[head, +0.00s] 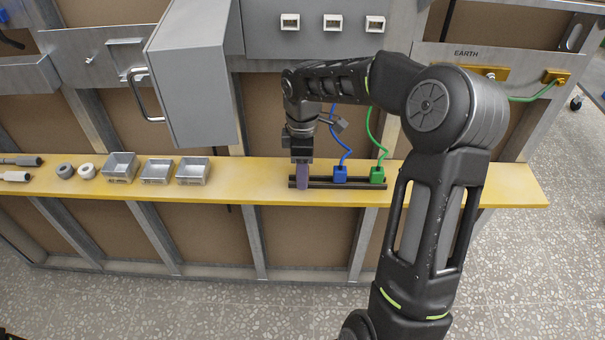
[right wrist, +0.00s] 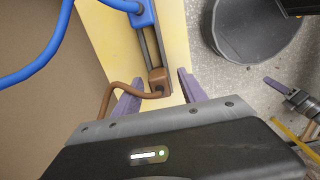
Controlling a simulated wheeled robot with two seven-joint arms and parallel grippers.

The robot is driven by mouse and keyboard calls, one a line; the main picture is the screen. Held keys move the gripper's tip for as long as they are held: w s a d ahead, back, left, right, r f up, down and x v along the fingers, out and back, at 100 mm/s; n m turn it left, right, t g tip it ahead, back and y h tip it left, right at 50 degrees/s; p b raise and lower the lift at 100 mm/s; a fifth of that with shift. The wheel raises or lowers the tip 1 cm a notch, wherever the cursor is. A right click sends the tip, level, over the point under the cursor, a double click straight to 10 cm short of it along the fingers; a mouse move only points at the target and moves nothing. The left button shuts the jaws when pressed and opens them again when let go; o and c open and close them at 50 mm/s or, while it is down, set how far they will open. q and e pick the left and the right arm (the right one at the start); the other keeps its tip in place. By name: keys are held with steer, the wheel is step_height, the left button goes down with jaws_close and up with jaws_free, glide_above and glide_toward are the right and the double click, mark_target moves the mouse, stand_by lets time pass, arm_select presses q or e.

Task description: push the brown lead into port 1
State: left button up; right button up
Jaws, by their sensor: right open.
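The brown lead's plug (right wrist: 158,80) sits at the near end of the dark rack (right wrist: 150,40) in the right wrist view, its cable curving left. My right gripper (right wrist: 154,86) is open, its two purple fingers on either side of the plug; contact cannot be told. In the head view my right gripper (head: 301,176) points down over the rack's left end and hides the brown plug. Three pale ports, left (head: 290,22), middle (head: 333,22) and right (head: 375,22), sit on the grey panel; no numbers are readable. What looks like a purple finger of my left gripper (right wrist: 274,84) shows at right.
A blue plug (head: 340,174) and a green plug (head: 377,175) stand in the rack on the yellow shelf (head: 245,185). Grey trays (head: 194,172) and two round parts lie left. A grey cabinet door with a handle (head: 145,95) juts out left of the panel.

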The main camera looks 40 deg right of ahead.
steer(key=shift+c, duration=0.4)
jaws_close()
stand_by(0.4)
